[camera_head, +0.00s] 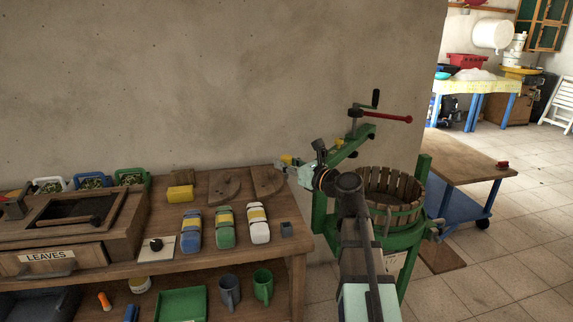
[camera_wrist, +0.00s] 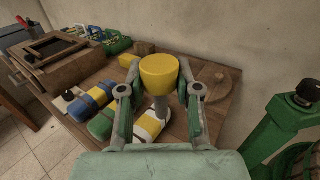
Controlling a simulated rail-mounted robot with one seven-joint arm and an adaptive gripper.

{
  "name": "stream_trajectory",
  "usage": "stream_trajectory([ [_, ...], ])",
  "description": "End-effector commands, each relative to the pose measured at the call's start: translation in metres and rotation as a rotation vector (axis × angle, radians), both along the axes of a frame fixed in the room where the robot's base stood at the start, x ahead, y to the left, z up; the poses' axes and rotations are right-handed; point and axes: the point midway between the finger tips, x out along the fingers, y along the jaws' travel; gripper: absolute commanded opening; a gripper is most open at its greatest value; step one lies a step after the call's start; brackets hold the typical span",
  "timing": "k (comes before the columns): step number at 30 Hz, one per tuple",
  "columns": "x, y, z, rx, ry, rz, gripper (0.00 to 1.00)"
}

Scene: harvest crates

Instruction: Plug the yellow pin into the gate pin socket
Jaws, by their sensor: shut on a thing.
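The yellow pin has a wide yellow head (camera_wrist: 159,68) and a grey shaft (camera_wrist: 161,106). My gripper (camera_wrist: 160,84) is shut on it, with a finger on each side of the head. In the head view, my gripper (camera_head: 290,163) holds the pin's yellow head (camera_head: 286,159) above the right end of the wooden bench, left of the green press (camera_head: 320,200). I cannot make out the gate pin socket in either view.
The slatted press basket (camera_head: 400,190) stands beside my arm. A wall rises behind.

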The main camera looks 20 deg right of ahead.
Motion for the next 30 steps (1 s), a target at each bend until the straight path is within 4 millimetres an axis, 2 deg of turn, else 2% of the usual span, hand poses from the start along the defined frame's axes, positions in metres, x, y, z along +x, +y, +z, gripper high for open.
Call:
stream_trajectory([
  [30, 0.0, 0.0, 0.039, 0.0, 0.0, 0.0, 0.0],
])
